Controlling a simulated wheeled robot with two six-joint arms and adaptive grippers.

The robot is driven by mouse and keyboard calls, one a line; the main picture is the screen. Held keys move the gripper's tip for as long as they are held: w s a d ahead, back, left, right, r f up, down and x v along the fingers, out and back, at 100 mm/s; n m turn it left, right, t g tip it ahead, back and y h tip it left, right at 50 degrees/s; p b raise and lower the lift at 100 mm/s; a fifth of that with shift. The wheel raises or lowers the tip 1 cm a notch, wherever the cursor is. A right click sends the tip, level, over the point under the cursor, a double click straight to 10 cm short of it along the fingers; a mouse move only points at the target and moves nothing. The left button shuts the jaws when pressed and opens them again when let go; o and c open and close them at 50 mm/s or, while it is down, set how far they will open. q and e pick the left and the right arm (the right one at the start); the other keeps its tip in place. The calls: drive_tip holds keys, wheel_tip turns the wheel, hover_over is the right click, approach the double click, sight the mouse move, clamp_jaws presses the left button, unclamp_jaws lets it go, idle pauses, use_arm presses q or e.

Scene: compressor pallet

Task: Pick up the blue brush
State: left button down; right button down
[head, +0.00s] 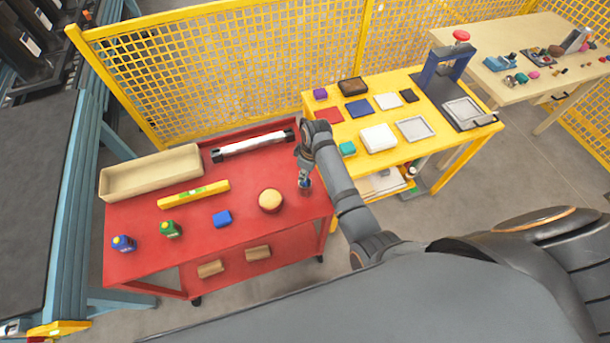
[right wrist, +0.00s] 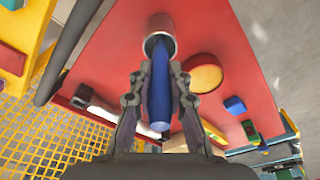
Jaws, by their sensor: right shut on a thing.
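The blue brush (right wrist: 160,85) shows in the right wrist view as a long blue handle between my fingers. My right gripper (right wrist: 158,90) is shut on it. The brush's far end is at the mouth of a small silver metal cup (right wrist: 160,32), and its tip is hidden there. In the head view my right gripper (head: 305,172) points down over the right side of the red cart (head: 255,235); the brush and cup are small and partly covered there. My left gripper is not in view.
On the cart are a round tan-topped tin (head: 270,201), a blue block (head: 222,218), a yellow level (head: 194,194), a beige tray (head: 150,175), a white-and-black cylinder (head: 252,145) and two small bottles. A yellow table (head: 350,172) with several pads stands to the right.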

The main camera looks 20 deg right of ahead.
wheel_tip(320, 180, up, 10)
drive_tip(key=b, duration=0.2)
drive_tip(key=shift+b, duration=0.35)
idle(1.9)
